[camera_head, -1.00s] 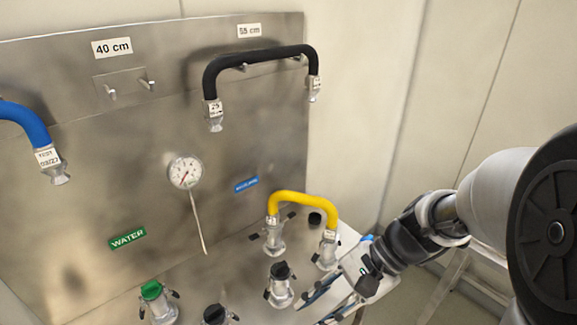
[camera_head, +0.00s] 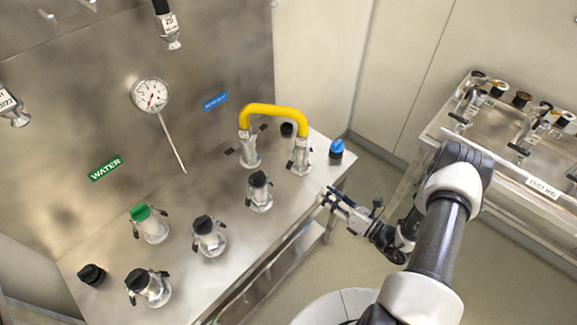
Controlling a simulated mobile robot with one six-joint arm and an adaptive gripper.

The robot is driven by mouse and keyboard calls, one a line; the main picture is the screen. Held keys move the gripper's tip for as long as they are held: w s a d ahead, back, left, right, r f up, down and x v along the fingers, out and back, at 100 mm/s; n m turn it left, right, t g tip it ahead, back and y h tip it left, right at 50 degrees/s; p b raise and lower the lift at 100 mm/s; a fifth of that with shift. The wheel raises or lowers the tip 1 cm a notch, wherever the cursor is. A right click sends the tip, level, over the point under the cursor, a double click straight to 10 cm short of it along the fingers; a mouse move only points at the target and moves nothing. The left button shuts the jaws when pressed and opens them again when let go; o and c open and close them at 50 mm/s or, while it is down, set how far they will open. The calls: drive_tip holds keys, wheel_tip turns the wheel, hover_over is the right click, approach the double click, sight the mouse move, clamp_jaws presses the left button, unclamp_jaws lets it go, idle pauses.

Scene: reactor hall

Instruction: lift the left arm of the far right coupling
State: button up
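A yellow hose (camera_head: 275,109) joins two metal couplings at the back right of the steel bench. Its right-hand coupling (camera_head: 300,158) stands upright and is the farthest right one with arms on this bench. Its left arm (camera_head: 290,165) is a small dark lever at the collar, hanging down as far as I can tell. My gripper (camera_head: 327,196) is to the lower right of this coupling, by the bench's front edge, and touches no coupling. Its two fingertips look apart, with nothing between them.
A blue cap (camera_head: 336,147) stands right of the coupling. Black-capped couplings (camera_head: 259,191) and a green-capped one (camera_head: 150,224) stand to the left on the bench (camera_head: 110,250). Another bench with fittings (camera_head: 500,135) is at right.

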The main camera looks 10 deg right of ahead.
sight(288, 166)
drive_tip(key=b+x, duration=0.2)
drive_tip(key=x, duration=1.5)
drive_tip(key=shift+a+b, duration=0.1)
drive_tip(key=shift+b, duration=0.2)
drive_tip(key=shift+c, duration=0.2)
drive_tip(key=shift+f, duration=0.1)
clamp_jaws()
